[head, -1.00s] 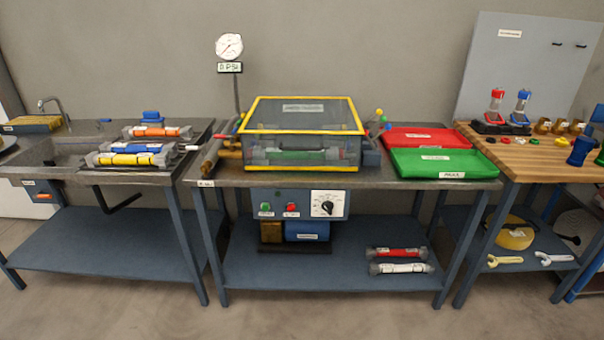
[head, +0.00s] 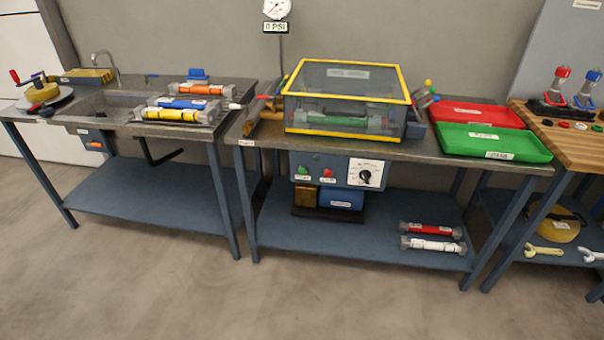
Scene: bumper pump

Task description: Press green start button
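The green start button (head: 303,170) is on the front of a grey-blue control panel (head: 338,171) below the middle bench's top. A red button (head: 327,173) sits just right of it, and a black rotary dial (head: 366,176) on a white plate is further right. Small labels under the buttons are too small to read. Neither of my grippers shows in the head view.
The middle bench (head: 470,158) carries a yellow-framed clear box (head: 347,70), a red tray (head: 474,113) and a green tray (head: 493,142). A sink bench (head: 110,118) stands left, a wood-topped bench (head: 565,140) right. The floor in front is clear.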

